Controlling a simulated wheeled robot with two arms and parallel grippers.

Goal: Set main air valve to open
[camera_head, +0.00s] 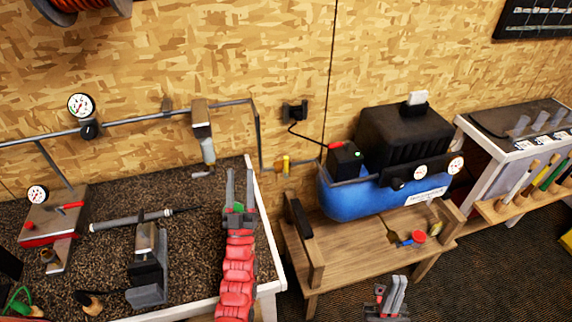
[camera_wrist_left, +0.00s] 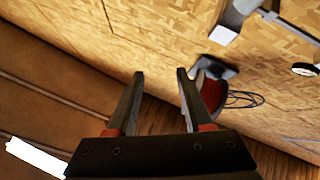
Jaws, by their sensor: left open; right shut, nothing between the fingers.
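A small yellow-handled valve (camera_head: 284,166) sits on the grey pipe between the workbench and the blue compressor (camera_head: 368,200). I take it for the main air valve. Its yellow part looks upright, across the level pipe, but it is small. My left gripper (camera_head: 239,186), on a red arm, is open and empty above the bench's right edge, left of the valve and apart from it. In the left wrist view its open fingers (camera_wrist_left: 159,98) have nothing between them, and I cannot make out the valve. My right gripper (camera_head: 390,294) is shut and empty at the lower right, in front of the compressor's wooden stand.
The workbench (camera_head: 190,225) carries a vise (camera_head: 147,260), a shaft (camera_head: 130,220) and a red-based gauge unit (camera_head: 52,215). A wall gauge (camera_head: 81,105) hangs above.

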